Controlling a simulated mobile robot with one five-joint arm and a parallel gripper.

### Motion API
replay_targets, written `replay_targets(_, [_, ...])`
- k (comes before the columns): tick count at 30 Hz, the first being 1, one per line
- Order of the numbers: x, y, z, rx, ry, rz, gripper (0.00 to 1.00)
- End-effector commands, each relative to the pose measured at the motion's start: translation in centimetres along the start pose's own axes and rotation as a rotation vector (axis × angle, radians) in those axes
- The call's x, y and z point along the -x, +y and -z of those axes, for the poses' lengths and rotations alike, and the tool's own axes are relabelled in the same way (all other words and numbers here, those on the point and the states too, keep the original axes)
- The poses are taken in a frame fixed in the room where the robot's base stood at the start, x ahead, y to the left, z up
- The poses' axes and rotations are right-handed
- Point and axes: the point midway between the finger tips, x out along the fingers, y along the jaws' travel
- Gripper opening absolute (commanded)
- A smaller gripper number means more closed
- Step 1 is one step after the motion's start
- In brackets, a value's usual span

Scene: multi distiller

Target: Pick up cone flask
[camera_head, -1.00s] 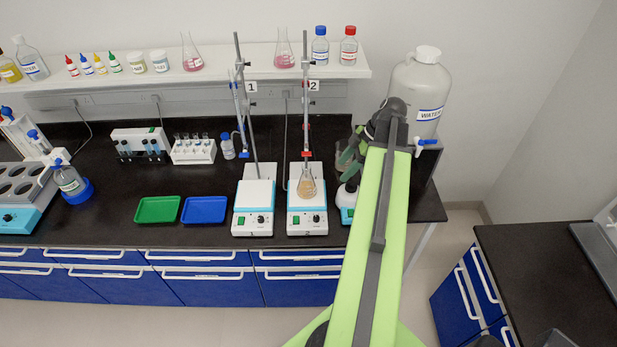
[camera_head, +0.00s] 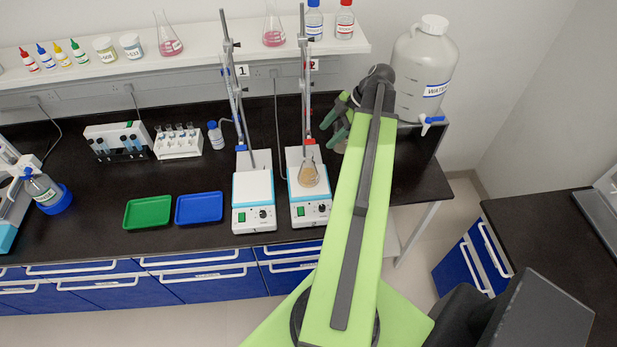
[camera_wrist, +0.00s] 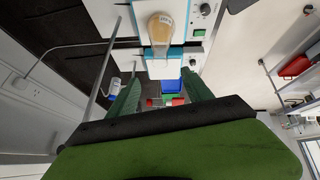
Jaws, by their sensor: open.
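A cone flask (camera_head: 309,174) with tan contents stands on the right white and teal hotplate stirrer (camera_head: 312,214), below the burette on the stand marked 2. In the wrist view the flask (camera_wrist: 160,32) is at top centre, between and beyond my fingertips. My gripper (camera_head: 333,128) has dark green fingers and is just above and to the right of the flask in the head view. In the wrist view my gripper (camera_wrist: 161,76) is open with nothing between its fingers. Two more cone flasks with pink liquid, a left one (camera_head: 168,42) and a right one (camera_head: 273,32), stand on the shelf.
A stand rod and burette (camera_head: 305,100) rise close to my gripper. The left hotplate (camera_head: 253,200) has its own stand. A water carboy (camera_head: 420,75) stands to the right. Green (camera_head: 148,212) and blue (camera_head: 199,208) trays lie left, with bare black bench around them.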

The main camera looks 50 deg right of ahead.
Motion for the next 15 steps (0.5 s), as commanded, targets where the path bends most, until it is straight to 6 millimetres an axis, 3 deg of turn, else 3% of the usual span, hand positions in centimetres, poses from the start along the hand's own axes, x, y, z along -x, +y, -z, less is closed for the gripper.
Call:
replay_targets(1, [-2.2, -0.2, -0.6, 0.0, 0.0, 0.0, 0.59])
replay_targets(6, [-5.7, -0.2, -0.7, -0.003, 0.0, -0.001, 0.59])
replay_targets(10, [-6.8, -0.1, -0.5, -0.004, -0.001, -0.002, 0.59])
replay_targets(15, [-6.9, 0.0, -0.4, -0.005, -0.001, -0.003, 0.59])
